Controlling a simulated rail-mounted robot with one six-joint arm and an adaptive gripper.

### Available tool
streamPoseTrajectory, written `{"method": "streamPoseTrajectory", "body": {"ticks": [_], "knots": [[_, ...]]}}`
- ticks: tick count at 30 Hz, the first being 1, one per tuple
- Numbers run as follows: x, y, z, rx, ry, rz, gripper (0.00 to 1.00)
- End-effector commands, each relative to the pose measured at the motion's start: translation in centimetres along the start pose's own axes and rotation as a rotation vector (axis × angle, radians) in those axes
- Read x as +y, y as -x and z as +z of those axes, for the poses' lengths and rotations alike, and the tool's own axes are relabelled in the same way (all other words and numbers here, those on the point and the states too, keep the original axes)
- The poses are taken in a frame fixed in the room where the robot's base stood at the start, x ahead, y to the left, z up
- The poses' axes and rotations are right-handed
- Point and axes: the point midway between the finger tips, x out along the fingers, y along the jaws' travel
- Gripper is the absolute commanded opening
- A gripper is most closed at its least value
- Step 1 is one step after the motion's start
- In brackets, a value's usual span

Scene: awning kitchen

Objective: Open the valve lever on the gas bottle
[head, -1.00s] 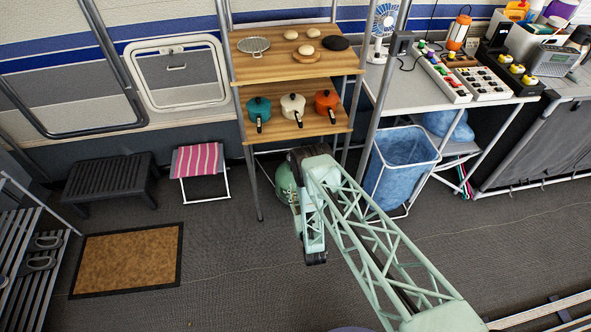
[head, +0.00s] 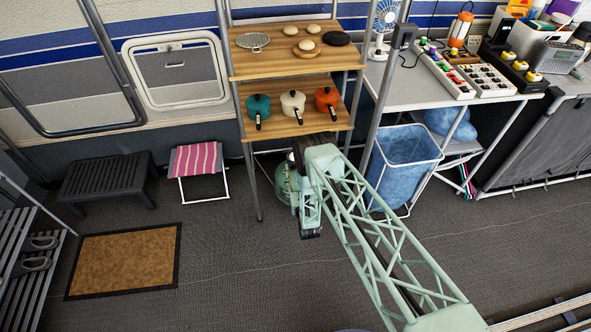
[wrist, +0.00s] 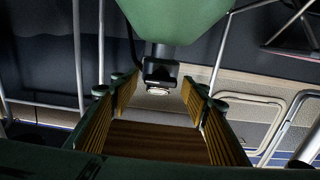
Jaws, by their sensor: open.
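The green gas bottle (head: 283,180) stands on the floor under the wooden shelf unit in the head view, partly hidden by my arm. In the wrist view, which looks upside down, the bottle (wrist: 178,18) fills the top middle. Its dark valve (wrist: 160,72) points down from it, with a pale round silver part at its end. My gripper (wrist: 160,95) is open, with ribbed brown pads on both sides of the valve's end in the picture. I see no contact. The lever cannot be told apart from the dark valve. In the head view my gripper is hidden by my arm.
The shelf unit (head: 292,124) with several pots and breads stands over the bottle. A blue bin (head: 403,160) in a white frame stands to its right, a striped stool (head: 196,160) to its left. In the wrist view a dark hose (wrist: 132,45) runs beside the valve.

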Motion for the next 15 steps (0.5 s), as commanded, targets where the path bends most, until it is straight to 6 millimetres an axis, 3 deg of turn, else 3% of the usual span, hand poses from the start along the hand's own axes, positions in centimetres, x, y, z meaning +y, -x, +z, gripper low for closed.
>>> {"method": "streamPoseTrajectory", "body": {"ticks": [6,15], "knots": [[0.0,-1.08,0.03,0.0,0.0,0.0,0.42],[-0.01,-1.2,0.0,0.0,0.0,0.0,0.42]]}}
